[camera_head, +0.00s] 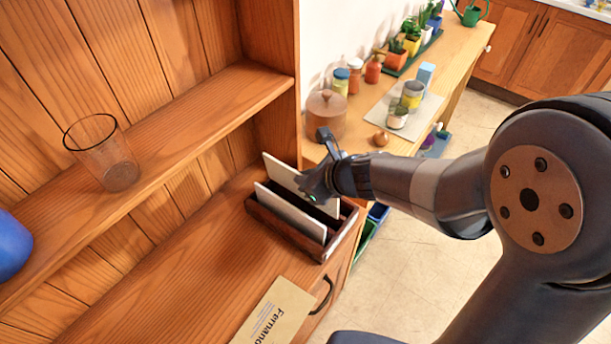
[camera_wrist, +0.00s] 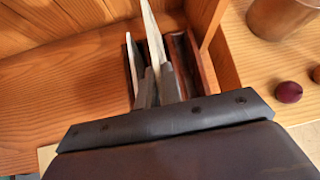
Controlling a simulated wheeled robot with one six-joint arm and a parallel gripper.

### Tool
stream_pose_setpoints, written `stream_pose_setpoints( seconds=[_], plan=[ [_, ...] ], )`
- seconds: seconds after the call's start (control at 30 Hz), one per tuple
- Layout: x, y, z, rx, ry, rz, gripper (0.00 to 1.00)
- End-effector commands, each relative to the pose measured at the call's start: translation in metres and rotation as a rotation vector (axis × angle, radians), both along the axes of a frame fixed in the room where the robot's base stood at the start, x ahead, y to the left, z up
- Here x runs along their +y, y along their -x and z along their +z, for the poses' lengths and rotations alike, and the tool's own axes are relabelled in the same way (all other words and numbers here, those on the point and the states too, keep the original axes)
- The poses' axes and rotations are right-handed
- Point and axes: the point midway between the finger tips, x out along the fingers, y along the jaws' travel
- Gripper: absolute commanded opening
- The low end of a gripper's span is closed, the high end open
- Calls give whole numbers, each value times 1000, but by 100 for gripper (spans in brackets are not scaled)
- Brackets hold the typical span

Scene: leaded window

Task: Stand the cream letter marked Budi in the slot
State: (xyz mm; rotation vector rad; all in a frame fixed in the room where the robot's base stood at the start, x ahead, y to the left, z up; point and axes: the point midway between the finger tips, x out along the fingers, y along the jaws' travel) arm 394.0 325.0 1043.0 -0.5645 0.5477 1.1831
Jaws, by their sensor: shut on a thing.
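A dark wooden letter rack (camera_head: 337,246) stands at the right end of the lower shelf. My gripper (camera_head: 318,186) is over it, shut on a pale cream letter (camera_head: 277,170), which stands on edge. In the wrist view, this letter (camera_wrist: 153,38) rises between my two fingers (camera_wrist: 156,88), leaning slightly. Its lower edge is hidden by the fingers and rack, so I cannot tell whether it touches the bottom. A second pale letter (camera_head: 290,211) stands in the rack beside it, on the near side. No name shows on either. In the wrist view, the rack (camera_wrist: 193,62) has an empty slot on the right.
A tan letter marked Fernando (camera_head: 276,312) lies flat on the lower shelf in front of the rack. The upper shelf holds a glass (camera_head: 103,155) and a blue object (camera_head: 12,247). The side panel (camera_head: 274,45) rises behind the rack. A lidded brown canister (camera_head: 327,112) stands on the counter beyond.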

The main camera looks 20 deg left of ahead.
Motion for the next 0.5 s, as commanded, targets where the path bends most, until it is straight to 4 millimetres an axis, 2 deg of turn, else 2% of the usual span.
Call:
stream_pose_setpoints(
  seconds=[0.03, 0.5],
  plan=[
    [0, 0, -8, 0, 0, 0, 0],
    [0, 0, -45, 0, 0, 0, 0]
  ],
)
